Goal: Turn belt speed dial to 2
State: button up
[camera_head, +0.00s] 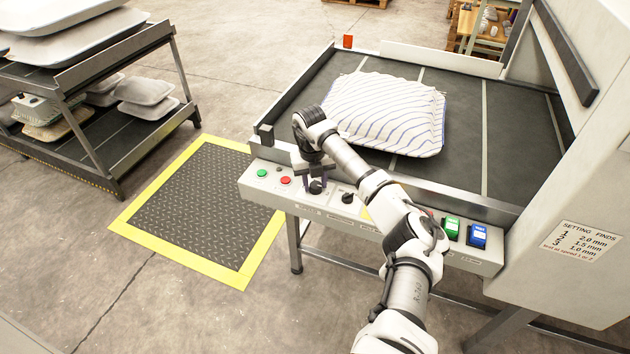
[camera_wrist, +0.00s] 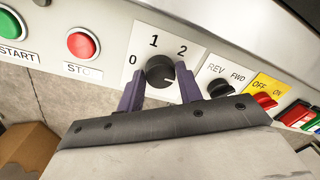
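The belt speed dial (camera_wrist: 159,69) is a round black knob on a white plate (camera_wrist: 141,42) marked 0, 1 and 2. A small pale mark shows on the dial's lower right; I cannot tell which number the dial is set to. My gripper (camera_wrist: 158,76) has its two purple fingers apart, one at each side of the dial. The fingertips are close to the knob, and whether they touch it is unclear. In the head view the dial (camera_head: 316,187) shows just below my gripper (camera_head: 315,172) at the front panel.
Left of the dial are the green START button (camera_wrist: 10,25) and red STOP button (camera_wrist: 82,44). Right of it are a REV/FWD knob (camera_wrist: 218,88) and a red OFF/ON switch (camera_wrist: 264,100). A striped pillow (camera_head: 385,112) lies on the belt behind my arm. A sign (camera_head: 582,242) lists settings.

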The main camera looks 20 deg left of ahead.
jog(key=c, duration=0.5)
jog(key=n+b, duration=0.3)
jog(key=n, duration=0.3)
jog(key=shift+f+n, duration=0.1)
jog(key=shift+n, duration=0.2)
jog(key=shift+n+y+b, duration=0.3)
jog(key=shift+n+b, duration=1.1)
jog(key=shift+n, duration=1.2)
jog(key=o, duration=1)
